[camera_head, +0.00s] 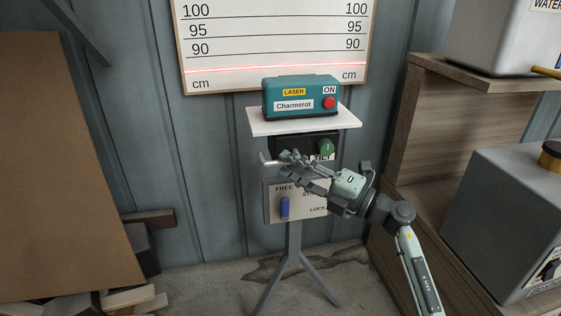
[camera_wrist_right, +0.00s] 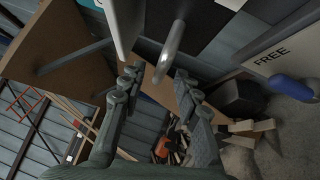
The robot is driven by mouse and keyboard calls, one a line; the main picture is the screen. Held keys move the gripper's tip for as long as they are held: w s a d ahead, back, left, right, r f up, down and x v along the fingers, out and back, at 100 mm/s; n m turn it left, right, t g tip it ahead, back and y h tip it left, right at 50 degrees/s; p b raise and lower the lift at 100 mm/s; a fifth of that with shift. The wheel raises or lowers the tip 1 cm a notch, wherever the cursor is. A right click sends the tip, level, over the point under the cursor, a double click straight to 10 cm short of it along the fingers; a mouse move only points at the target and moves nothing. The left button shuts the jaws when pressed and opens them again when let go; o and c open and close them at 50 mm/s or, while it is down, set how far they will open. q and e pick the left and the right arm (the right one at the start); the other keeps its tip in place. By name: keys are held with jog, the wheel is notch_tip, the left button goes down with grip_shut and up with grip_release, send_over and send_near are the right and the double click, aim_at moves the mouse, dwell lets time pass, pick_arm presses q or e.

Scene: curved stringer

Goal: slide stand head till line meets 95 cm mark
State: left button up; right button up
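The white height board (camera_head: 275,27) shows marks 100, 95 and 90. A red laser line (camera_head: 270,69) crosses it below the 90 line. The teal laser box (camera_head: 300,97) sits on the white platform (camera_head: 302,122) of the stand head. A grey metal handle (camera_head: 265,159) sticks out at the head's left; it also shows in the wrist view (camera_wrist_right: 172,45). My right gripper (camera_head: 292,160) is at the handle. In the wrist view its fingers (camera_wrist_right: 158,76) are apart, with the handle's end between their tips and gaps on both sides. My left gripper is not in view.
Below the head, a panel (camera_head: 300,199) marked FREE and LOCK carries a blue lever (camera_head: 284,207). A green knob (camera_head: 326,147) is beside the gripper. Wooden shelving (camera_head: 430,150) and a grey tank (camera_head: 510,210) stand right; a brown board (camera_head: 60,160) leans left.

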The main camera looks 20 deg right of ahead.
jog(key=shift+x, duration=1.3)
grip_shut()
